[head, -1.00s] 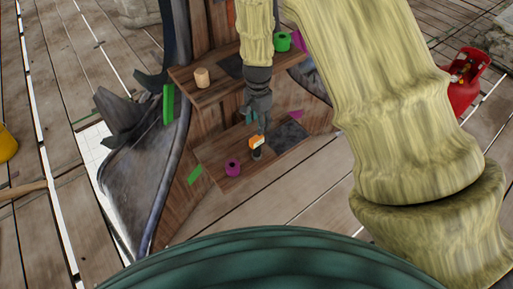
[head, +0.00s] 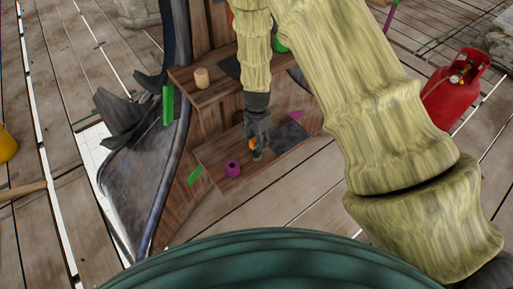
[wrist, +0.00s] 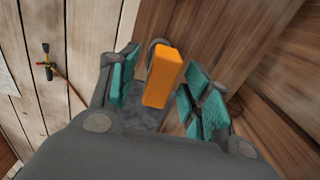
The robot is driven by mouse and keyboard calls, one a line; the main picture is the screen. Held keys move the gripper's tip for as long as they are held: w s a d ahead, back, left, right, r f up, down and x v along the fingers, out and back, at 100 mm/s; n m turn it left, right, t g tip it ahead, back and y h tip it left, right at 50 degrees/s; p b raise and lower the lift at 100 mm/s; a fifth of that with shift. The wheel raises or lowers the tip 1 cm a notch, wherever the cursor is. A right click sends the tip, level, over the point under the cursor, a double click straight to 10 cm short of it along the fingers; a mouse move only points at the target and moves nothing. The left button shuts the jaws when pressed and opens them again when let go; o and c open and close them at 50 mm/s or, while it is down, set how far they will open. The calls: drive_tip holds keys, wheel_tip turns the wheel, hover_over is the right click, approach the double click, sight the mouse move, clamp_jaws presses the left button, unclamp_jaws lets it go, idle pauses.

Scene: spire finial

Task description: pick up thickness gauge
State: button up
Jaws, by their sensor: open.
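I take the orange block-shaped item with a dark lower part to be the thickness gauge (head: 253,144); it stands on the lower wooden shelf (head: 215,152). In the wrist view, the orange gauge (wrist: 163,77) rises between the teal finger pads of my gripper (wrist: 166,85). Gaps show on both sides of it, so the jaws are open around it and not closed on it. In the head view my gripper (head: 257,127) points down just above the gauge and hides part of it. A round grey part shows behind the orange body in the wrist view.
A magenta ring-shaped item (head: 233,168) stands left of the gauge. A dark patch (head: 289,136) lies to its right. The upper shelf (head: 190,91) holds a tan cylinder (head: 202,77) and a partly hidden green item (head: 279,46). A red gas bottle (head: 455,92) stands at right.

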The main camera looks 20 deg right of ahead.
clamp_jaws()
drive_tip(key=shift+r, duration=0.15)
